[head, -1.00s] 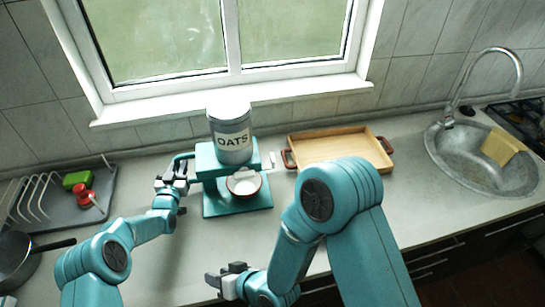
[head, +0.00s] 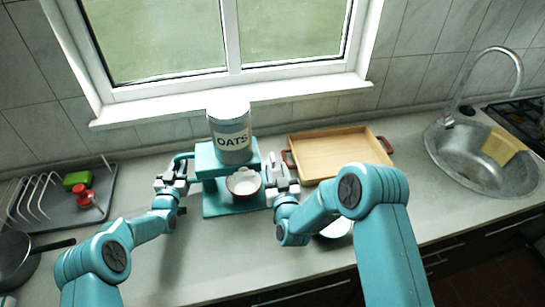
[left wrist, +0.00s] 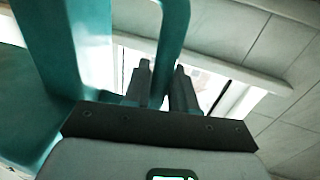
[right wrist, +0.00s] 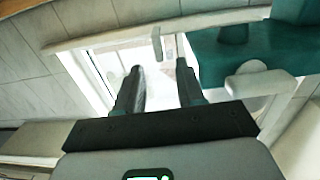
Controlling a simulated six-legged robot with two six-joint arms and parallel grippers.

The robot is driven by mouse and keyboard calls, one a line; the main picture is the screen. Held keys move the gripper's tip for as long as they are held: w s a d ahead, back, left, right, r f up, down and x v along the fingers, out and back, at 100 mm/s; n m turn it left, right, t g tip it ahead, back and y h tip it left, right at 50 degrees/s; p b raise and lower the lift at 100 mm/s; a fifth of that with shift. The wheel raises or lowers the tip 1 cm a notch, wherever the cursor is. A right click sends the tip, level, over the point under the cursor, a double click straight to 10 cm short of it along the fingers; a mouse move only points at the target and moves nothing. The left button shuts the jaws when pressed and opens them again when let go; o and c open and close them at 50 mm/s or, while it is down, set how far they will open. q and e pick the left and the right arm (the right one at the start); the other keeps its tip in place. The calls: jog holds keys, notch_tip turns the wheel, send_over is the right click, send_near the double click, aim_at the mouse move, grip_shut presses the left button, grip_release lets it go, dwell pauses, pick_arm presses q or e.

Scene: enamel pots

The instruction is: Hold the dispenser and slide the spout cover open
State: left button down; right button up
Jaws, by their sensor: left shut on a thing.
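The teal dispenser stand (head: 222,205) holds a white and grey canister labelled OATS (head: 231,140). A small dark-rimmed bowl (head: 244,183) sits on its base below the spout. My left gripper (head: 172,176) is shut on the teal handle at the stand's left side; the handle (left wrist: 174,35) passes between its fingers in the left wrist view. My right gripper (head: 281,172) is at the stand's right side, its fingers apart. The spout cover is otherwise hidden.
A wooden tray (head: 335,155) stands behind and right of my right gripper. A pale round dish (head: 338,227) is partly hidden by my right arm. A dish rack (head: 75,208) and a pan (head: 15,258) are at left, a sink (head: 478,165) at right. The front middle counter is clear.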

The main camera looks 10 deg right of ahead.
aim_at(274, 162)
jog(key=w, duration=0.6)
jog(key=shift+w+d, duration=0.15)
jog(key=shift+w, duration=0.05)
grip_shut()
